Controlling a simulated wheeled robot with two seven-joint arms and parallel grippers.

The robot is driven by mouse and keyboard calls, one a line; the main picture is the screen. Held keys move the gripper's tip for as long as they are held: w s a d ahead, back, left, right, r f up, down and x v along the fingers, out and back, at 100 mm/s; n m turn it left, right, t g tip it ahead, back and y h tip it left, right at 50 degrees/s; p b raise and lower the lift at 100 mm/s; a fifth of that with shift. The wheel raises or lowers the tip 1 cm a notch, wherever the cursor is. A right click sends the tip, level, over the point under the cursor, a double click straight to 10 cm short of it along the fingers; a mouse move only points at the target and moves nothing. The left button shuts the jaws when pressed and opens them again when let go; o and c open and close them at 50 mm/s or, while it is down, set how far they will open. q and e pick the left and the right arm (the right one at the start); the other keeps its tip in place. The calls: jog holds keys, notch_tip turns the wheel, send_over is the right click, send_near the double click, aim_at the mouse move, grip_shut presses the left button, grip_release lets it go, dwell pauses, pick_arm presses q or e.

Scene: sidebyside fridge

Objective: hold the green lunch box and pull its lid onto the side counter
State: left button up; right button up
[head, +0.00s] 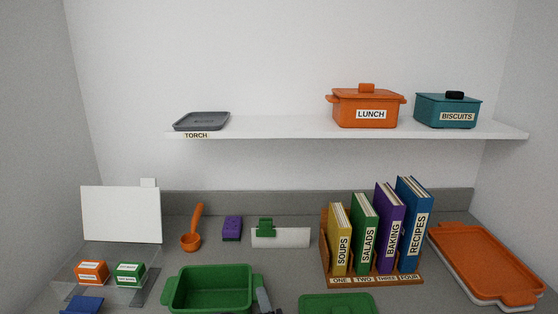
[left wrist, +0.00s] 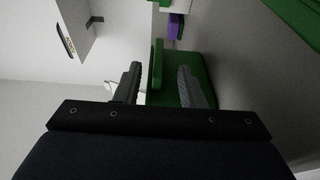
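The green lunch box (head: 212,303) stands on the counter at the bottom of the head view, with its inside showing. A green lid (head: 338,304) lies flat on the counter to its right, cut off by the lower edge. My left gripper (head: 264,301) is at the box's right end, beside the handle. In the left wrist view, its two fingers (left wrist: 160,85) are apart, with green box parts (left wrist: 157,65) showing between and behind them. Gaps show, and I see no firm grip. My right gripper is not in view.
A book rack (head: 375,280) with several books stands behind the lid. An orange tray (head: 490,262) lies at the right. An orange ladle (head: 191,240), a purple sponge (head: 232,228) and a white holder with a green clip (head: 281,238) are behind the box. A shelf (head: 285,128) hangs above.

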pick_arm(q)
jog(key=v, duration=1)
jog(key=shift+s, duration=0.2)
jog(key=shift+s, duration=0.1)
